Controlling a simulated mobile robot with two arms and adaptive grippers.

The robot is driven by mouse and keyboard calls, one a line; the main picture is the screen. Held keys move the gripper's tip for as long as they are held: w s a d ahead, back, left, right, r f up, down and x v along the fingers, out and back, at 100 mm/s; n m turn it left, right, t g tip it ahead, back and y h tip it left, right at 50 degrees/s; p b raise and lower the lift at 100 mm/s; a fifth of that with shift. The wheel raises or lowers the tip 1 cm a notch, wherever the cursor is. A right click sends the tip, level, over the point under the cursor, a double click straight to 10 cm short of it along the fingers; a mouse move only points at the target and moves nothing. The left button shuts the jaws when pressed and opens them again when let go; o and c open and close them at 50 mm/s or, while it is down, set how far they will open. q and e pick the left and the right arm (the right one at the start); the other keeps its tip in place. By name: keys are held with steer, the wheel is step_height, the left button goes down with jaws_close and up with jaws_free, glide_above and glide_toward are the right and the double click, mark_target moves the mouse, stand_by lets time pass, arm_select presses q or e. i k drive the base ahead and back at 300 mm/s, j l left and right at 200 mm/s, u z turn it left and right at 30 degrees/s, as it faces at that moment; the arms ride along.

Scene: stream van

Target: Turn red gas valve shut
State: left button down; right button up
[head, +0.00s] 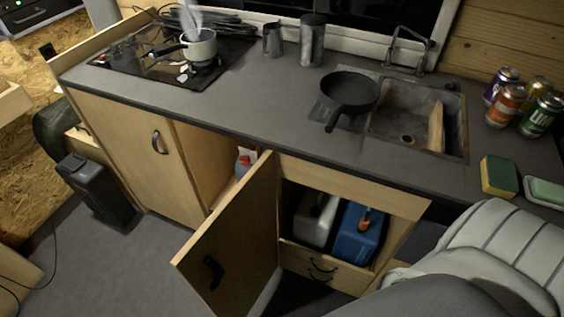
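A small red part (243,160), which may be the red gas valve, shows on top of a pale object (241,172) in the opening between the left cupboard and the open door. It is small in the view, and I cannot tell which way it is turned. The open wooden cupboard door (232,235) hides most of what is below it. Neither of my grippers is in the head view.
A steaming pot (198,47) stands on the hob (170,52). A black pan (349,92) sits beside the sink (420,122). A white jerrycan (316,219) and a blue one (357,236) stand in the cupboard. A pale ribbed seat (500,250) fills the lower right.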

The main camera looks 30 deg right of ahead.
mark_target(245, 161)
steer(key=k+l+z, duration=0.1)
steer(key=z, duration=0.25)
steer(key=i+j+z, duration=0.1)
steer(key=z, duration=0.15)
steer(key=i+j+z, duration=0.25)
steer(key=i+l, duration=0.05)
steer(key=l, duration=0.05)
